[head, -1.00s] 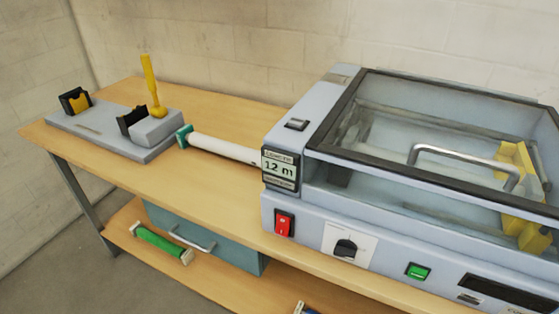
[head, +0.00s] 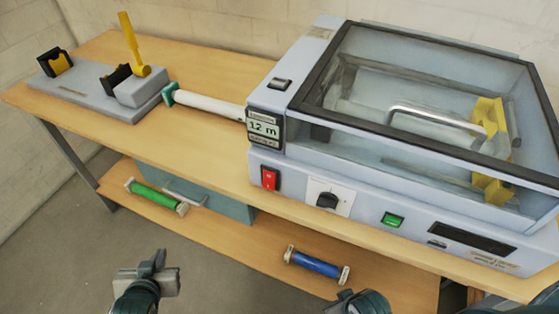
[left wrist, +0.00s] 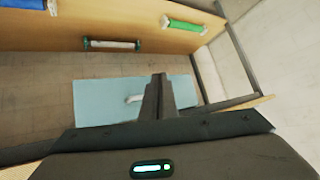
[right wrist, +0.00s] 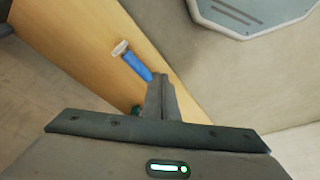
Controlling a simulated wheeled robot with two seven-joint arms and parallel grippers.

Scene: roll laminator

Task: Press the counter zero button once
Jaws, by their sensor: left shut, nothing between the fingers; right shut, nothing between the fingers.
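The pale blue laminator (head: 282,158) stands on the right of the bench. A counter display (head: 264,128) on its front left corner reads 12 m. Small lettering around the display is too small to read. A small dark button (head: 280,84) sits on top of the housing, and a small light one (head: 437,243) is on the front; I cannot tell which zeroes the counter. My left gripper (head: 158,262) is shut and empty, low in front of the bench; its fingers also show in the left wrist view (left wrist: 158,92). My right gripper (right wrist: 160,97) is shut and empty in the right wrist view.
The front panel has a red switch (head: 270,179), a knob (head: 327,200), a green button (head: 392,220) and a dark panel (head: 472,238). A white roll (head: 208,104) and grey stand (head: 92,100) are on the bench. Green (head: 157,197) and blue (head: 317,264) rolls lie on the lower shelf.

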